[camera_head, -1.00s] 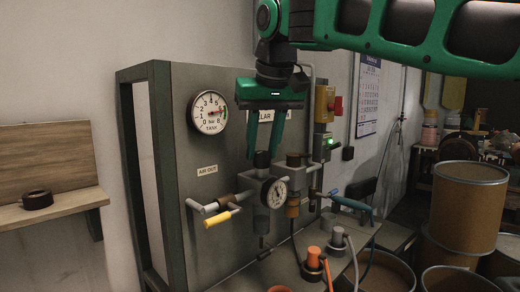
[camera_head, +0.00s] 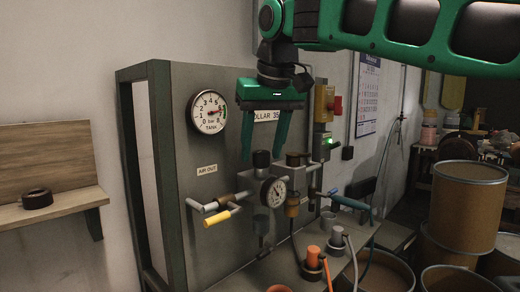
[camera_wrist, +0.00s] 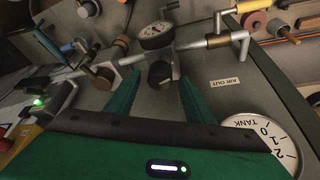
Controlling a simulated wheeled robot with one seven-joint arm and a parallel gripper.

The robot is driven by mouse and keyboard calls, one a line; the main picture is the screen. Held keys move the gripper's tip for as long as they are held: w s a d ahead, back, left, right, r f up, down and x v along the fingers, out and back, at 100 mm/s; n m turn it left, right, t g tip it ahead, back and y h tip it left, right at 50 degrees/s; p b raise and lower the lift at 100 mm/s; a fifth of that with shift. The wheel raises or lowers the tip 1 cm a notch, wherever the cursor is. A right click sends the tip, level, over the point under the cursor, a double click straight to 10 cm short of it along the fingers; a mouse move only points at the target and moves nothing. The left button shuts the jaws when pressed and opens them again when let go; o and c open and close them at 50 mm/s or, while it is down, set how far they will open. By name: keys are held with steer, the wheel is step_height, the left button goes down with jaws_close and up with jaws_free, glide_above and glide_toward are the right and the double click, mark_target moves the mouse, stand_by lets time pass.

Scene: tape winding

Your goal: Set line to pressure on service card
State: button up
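My gripper (camera_head: 262,157) is open and empty, fingers pointing down on either side of the black regulator knob (camera_head: 262,159). In the wrist view the knob (camera_wrist: 158,73) lies just beyond and between the fingertips; I cannot tell whether they touch it. The small line gauge (camera_head: 273,192) is on the regulator's front and also shows in the wrist view (camera_wrist: 157,35); its reading is too small to read surely. The white card (camera_head: 266,116) on the panel reads "OLLAR 35", its left part hidden by a finger. The tank gauge (camera_head: 208,112) is at upper left.
A yellow-handled valve (camera_head: 222,215) sits left of the regulator under the "AIR OUT" label (camera_head: 207,170). A brass-coloured unit (camera_head: 293,205) is close on the right. Orange (camera_head: 313,255) and grey (camera_head: 338,240) hose fittings stand below. A shelf (camera_head: 60,208) holds a dark ring.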

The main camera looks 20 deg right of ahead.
steer(key=shift+r, duration=0.1)
steer(key=v, duration=1)
steer(key=shift+r, duration=0.25)
steer(key=shift+s, duration=0.1)
stand_by(1.6)
steer(key=s+d+f+m+g+h, duration=0.1)
steer(key=s+d+f+m, duration=0.1)
steer(key=d+f, duration=0.7)
steer(key=s+d+f+m+g, duration=0.1)
steer(key=s+d+f+m, duration=0.15)
steer(key=d+f, duration=0.7)
steer(key=s+d+f+m+g, duration=0.1)
steer(key=s+d+f, duration=0.1)
steer(key=s+f, duration=0.7)
steer(key=s+d+f+m+g, duration=0.1)
steer(key=s+d+f+m, duration=0.1)
steer(key=s+f, duration=0.7)
step_height(320, 180, down, 6)
steer(key=shift+d+y, duration=0.25)
steer(key=shift+y, duration=0.15)
